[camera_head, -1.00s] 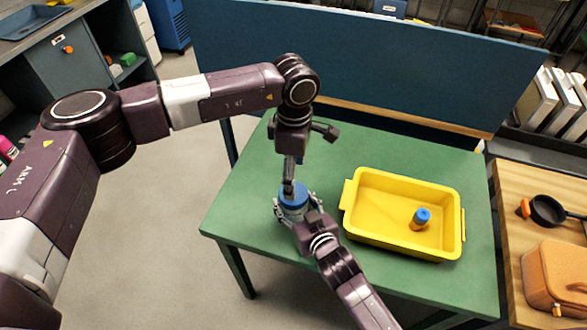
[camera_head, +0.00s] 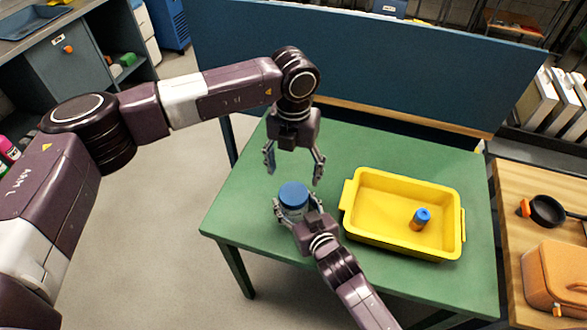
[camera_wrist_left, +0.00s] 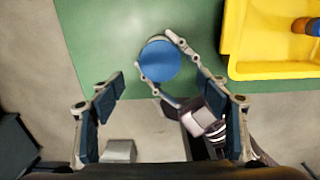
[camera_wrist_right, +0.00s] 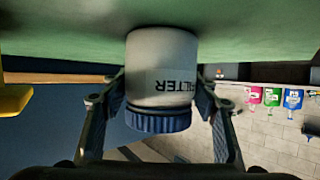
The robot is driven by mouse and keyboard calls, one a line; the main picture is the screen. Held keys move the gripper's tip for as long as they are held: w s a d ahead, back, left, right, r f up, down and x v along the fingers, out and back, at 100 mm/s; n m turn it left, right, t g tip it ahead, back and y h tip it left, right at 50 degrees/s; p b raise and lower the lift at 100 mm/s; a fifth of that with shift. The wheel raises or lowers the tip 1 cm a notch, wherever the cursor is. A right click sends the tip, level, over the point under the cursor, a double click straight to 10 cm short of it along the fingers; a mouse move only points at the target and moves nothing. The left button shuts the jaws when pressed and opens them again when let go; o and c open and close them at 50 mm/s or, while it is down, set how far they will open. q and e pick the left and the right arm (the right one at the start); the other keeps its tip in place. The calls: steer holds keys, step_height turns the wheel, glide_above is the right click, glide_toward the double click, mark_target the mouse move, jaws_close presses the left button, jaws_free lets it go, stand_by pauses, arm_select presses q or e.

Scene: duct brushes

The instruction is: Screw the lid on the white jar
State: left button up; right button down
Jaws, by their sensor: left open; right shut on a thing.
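The white jar (camera_wrist_right: 162,70) stands on the green table with the blue ribbed lid (camera_head: 293,195) on its mouth. The lid looks level; how tightly it sits cannot be told. The right wrist view shows the jar upside down, with part of a dark-lettered label and the lid (camera_wrist_right: 158,121) at its lower end. My right gripper (camera_head: 297,207) is shut around the jar from the front, a finger on each side. My left gripper (camera_head: 294,170) is open and empty, above and behind the lid, pointing down. In the left wrist view the lid (camera_wrist_left: 159,62) lies beyond the spread fingers, clear of them.
A yellow tray (camera_head: 357,222) to the right on the table (camera_head: 240,205) holds a small orange bottle with a blue cap (camera_head: 421,217). A blue panel (camera_head: 370,65) stands behind the table. A wooden side table with a pan (camera_head: 547,210) is at far right. The table's left part is clear.

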mark_target(293, 193)
arm_select(q)
steer(key=shift+f, duration=0.1)
steer(key=shift+f, duration=3.95)
steer(key=shift+c, duration=0.3)
steer(key=c, duration=1.2)
steer(key=shift+o, duration=0.2)
steer(key=m, duration=1.1)
steer(key=o, duration=1.3)
